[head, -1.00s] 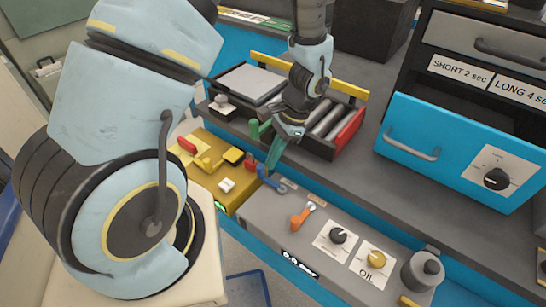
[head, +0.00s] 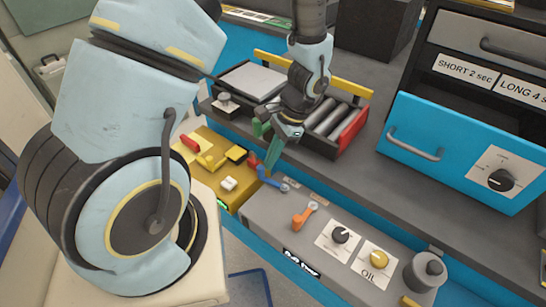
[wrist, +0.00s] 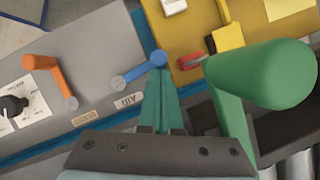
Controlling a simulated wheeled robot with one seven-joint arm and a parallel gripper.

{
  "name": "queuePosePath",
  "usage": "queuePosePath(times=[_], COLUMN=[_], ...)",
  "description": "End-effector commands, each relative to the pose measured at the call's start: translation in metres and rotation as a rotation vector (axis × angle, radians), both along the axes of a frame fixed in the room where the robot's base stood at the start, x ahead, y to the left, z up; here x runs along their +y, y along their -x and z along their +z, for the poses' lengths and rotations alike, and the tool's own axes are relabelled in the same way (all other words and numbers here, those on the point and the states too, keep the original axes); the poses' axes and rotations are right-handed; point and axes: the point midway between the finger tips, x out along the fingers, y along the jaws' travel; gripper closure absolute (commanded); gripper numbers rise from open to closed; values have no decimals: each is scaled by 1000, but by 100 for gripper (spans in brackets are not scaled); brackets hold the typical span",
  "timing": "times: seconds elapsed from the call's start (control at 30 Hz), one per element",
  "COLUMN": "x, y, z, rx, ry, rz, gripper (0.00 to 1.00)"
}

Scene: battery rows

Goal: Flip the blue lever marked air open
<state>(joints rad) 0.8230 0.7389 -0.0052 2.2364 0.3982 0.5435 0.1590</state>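The blue lever (head: 270,179) is on the grey panel top, beside the yellow unit. In the wrist view the blue lever (wrist: 139,70) runs from a pivot at left to a rounded end at upper right, with a label reading AIR (wrist: 127,100) close by. My gripper (head: 271,166) points down at the lever's rounded end. In the wrist view my gripper's green fingers (wrist: 160,78) are together, with nothing seen between them. Their tips are right by the rounded end; I cannot tell whether they touch it.
An orange lever (head: 304,215) and dark and yellow knobs sit on the same grey panel (head: 262,207). A red lever (wrist: 193,61) on the yellow unit (head: 204,174) and a large green handle (wrist: 262,75) are close to my fingers. A blue drawer (head: 440,150) stands at right.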

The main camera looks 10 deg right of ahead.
Motion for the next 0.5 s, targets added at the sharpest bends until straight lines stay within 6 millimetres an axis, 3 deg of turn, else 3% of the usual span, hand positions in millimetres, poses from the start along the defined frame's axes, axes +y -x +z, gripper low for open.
queuePosePath(times=[0.5], x=[17], y=[9], z=[0], rx=[0], ry=[-1], rz=[0], gripper=[100])
